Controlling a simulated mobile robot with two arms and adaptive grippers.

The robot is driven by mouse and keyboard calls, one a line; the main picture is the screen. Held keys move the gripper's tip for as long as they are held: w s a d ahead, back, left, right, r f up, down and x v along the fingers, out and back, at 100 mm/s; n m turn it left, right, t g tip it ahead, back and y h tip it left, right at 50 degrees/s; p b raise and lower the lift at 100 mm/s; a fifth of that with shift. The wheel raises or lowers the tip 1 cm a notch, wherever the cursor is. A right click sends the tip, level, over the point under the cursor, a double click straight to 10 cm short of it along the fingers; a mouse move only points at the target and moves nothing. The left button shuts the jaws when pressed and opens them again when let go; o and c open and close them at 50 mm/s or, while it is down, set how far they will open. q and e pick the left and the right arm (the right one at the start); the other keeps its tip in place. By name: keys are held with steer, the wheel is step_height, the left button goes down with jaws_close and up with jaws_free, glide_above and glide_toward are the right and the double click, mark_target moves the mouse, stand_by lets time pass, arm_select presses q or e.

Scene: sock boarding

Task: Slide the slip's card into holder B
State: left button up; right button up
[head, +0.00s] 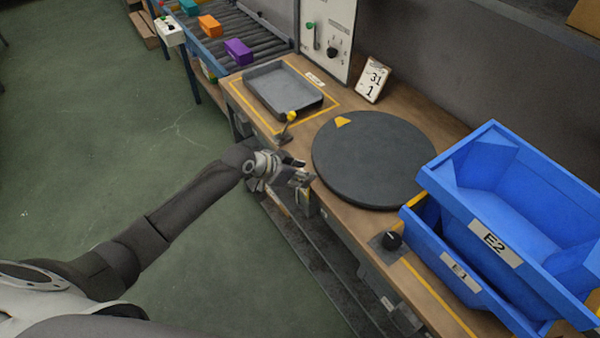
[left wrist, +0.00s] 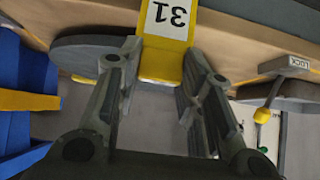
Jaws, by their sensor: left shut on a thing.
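My left gripper (head: 302,179) is at the workbench's front edge, beside the round dark turntable (head: 372,160). The slip (head: 372,79) is a white sheet reading 31 and 1, on a small stand at the back of the bench. I cannot make out a holder marked B in either view. My right gripper is not in view.
Blue bins (head: 535,210) labelled E2 and E1 stand at the right. A grey tray (head: 300,107) lies at the bench's far end, near a yellow-knobbed lever (head: 290,117). Open green floor lies left.

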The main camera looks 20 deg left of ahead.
arm_select(q)
steer(key=shift+s+f+b, duration=0.1)
steer(key=shift+f+b, duration=2.9)
steer(key=shift+f, duration=1.15)
steer(key=o, duration=0.9)
glide_toward(303, 192)
steer(key=v, duration=0.3)
steer(key=shift+s+r, duration=0.2)
steer(key=shift+r, duration=0.05)
